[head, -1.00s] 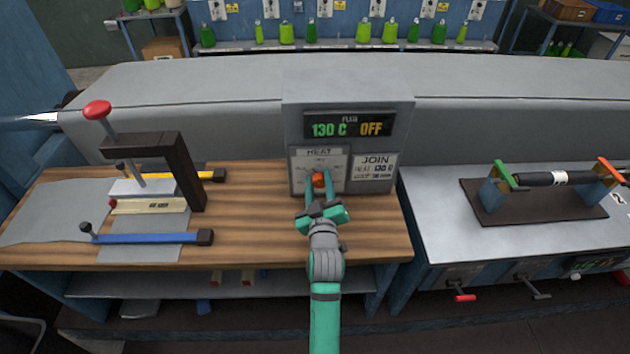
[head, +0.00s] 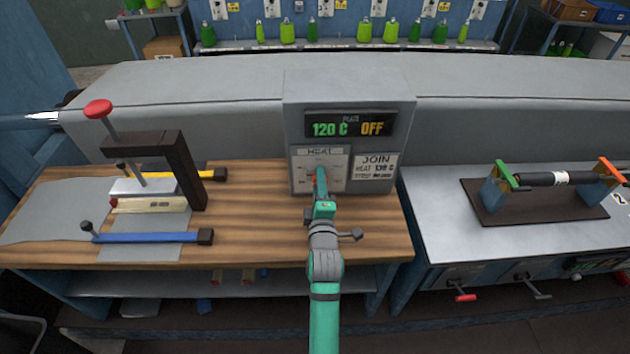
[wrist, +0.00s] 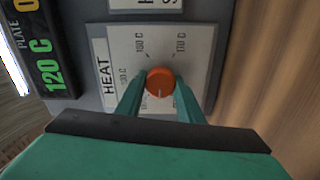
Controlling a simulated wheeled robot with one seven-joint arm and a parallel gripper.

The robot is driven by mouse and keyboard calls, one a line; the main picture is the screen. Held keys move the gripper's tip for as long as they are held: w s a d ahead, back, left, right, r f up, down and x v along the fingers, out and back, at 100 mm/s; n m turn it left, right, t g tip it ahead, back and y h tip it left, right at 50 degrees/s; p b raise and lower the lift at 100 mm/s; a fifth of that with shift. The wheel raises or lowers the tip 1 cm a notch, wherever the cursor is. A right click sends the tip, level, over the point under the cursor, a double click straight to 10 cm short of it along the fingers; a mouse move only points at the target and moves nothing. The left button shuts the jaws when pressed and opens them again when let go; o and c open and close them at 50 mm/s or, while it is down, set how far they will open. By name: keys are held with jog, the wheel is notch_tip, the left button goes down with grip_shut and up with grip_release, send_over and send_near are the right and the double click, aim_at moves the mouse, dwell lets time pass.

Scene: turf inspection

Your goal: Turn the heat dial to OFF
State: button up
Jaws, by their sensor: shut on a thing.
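The orange heat dial (wrist: 160,81) sits on a pale plate marked HEAT, with temperature marks around it. My gripper (wrist: 160,92) is shut on the dial, one finger on each side, in the wrist view. In the head view my gripper (head: 321,185) covers most of the dial. The display (head: 349,125) on the grey control box (head: 295,110) reads 120 C in green and OFF in orange. It also shows in the wrist view (wrist: 45,65). The dial's lower marks are partly hidden by my fingers, and I cannot tell where an OFF mark is.
A JOIN card (head: 375,168) is right of the dial plate. A dark clamp (head: 185,170) with a red knob stands left on the wooden bench (head: 250,225). A metal table (head: 450,230) with a roller fixture is at right. Bare wood lies left of the box.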

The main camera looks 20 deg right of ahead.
jog(key=n, duration=0.4)
jog(key=shift+r, duration=0.2)
jog(key=shift+n, duration=1.3)
jog(key=shift+r, duration=0.1)
jog(key=o, duration=1.1)
jog(key=shift+c, duration=0.2)
jog(key=shift+f, duration=0.3)
